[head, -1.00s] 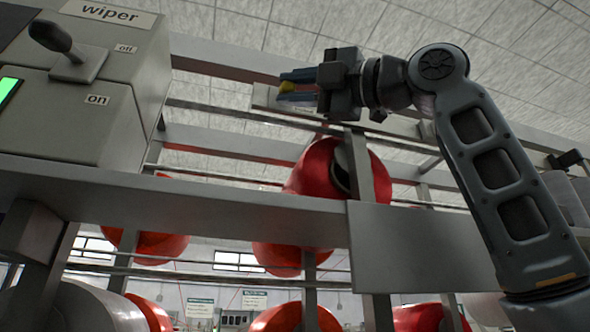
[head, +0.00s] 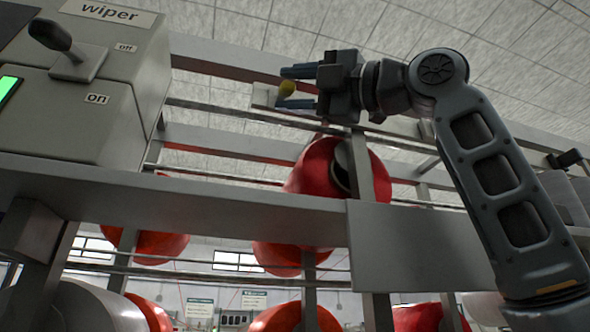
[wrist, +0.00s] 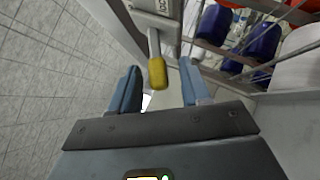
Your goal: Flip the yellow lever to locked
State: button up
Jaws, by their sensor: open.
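The yellow lever (head: 287,88) shows in the head view as a small yellow knob between the fingers of my gripper (head: 299,88). In the wrist view the yellow knob (wrist: 157,73) sits on a pale shaft that runs up to a grey bracket. My gripper (wrist: 160,88) is open in the wrist view, one blue-grey finger on each side of the knob, with gaps visible on both sides. The lever's base is hidden in the head view. The lettering on the bracket is cut off, so I cannot read the lever's position.
A grey box (head: 75,115) marked "wiper" with a dark-knobbed lever (head: 55,38) stands at the left of the head view. Metal rails (head: 180,205) cross below my gripper, with red bobbins (head: 318,170) behind them. The space above my gripper is clear.

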jog(key=b+v, duration=0.2)
jog(key=v, duration=0.5)
jog(key=shift+d+f, duration=0.15)
jog(key=shift+d, duration=0.2)
jog(key=shift+s+d, duration=0.1)
jog(key=shift+s, duration=0.1)
